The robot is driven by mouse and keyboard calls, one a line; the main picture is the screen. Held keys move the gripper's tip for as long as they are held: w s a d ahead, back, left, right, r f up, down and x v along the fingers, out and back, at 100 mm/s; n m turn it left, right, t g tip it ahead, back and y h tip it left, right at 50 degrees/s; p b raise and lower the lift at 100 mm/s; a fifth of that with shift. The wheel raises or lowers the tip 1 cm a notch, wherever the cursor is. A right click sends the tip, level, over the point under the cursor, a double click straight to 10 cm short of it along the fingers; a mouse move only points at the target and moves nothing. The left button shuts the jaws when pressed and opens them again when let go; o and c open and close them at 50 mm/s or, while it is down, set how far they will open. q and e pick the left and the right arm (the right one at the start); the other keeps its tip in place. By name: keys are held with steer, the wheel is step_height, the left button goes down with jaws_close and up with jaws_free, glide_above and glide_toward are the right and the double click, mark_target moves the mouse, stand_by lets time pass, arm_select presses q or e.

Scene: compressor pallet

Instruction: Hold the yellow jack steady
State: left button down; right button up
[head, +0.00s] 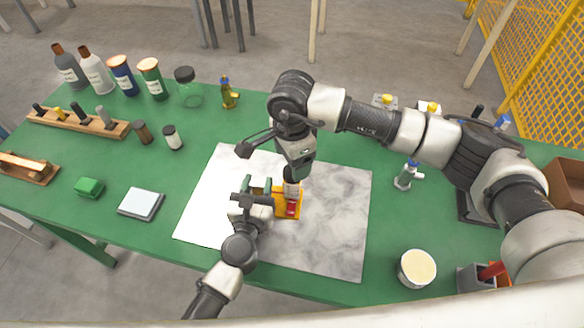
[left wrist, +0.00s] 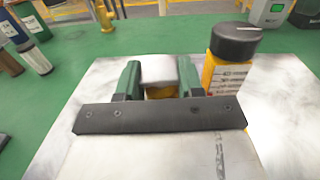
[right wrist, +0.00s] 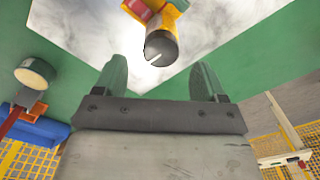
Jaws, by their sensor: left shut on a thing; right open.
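The yellow jack (head: 280,208) stands on the grey marbled plate (head: 335,225) in the middle of the green table. A red part shows on it. In the left wrist view its yellow column with a black knob (left wrist: 234,45) stands upright, right of the fingers. My left gripper (head: 258,187) is shut on a yellow part of the jack with a pale top, between the green fingers (left wrist: 160,78). My right gripper (head: 293,172) is open above the jack. In the right wrist view the black knob (right wrist: 160,46) lies ahead of the spread fingers (right wrist: 161,74), not between them.
Several bottles (head: 122,75) and a wooden rack (head: 78,121) stand at the left. A green block (head: 89,187) and a pale square pad (head: 141,204) lie at front left. A round cream-topped tub (head: 416,268) and a grey box (head: 478,278) stand at front right.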

steer(key=shift+f, duration=2.2)
steer(key=shift+c, duration=0.3)
steer(key=c, duration=0.9)
steer(key=shift+o, duration=0.2)
steer(key=o, duration=0.9)
steer(key=shift+r, duration=0.15)
step_height(320, 180, up, 12)
steer(key=shift+s+f, duration=0.1)
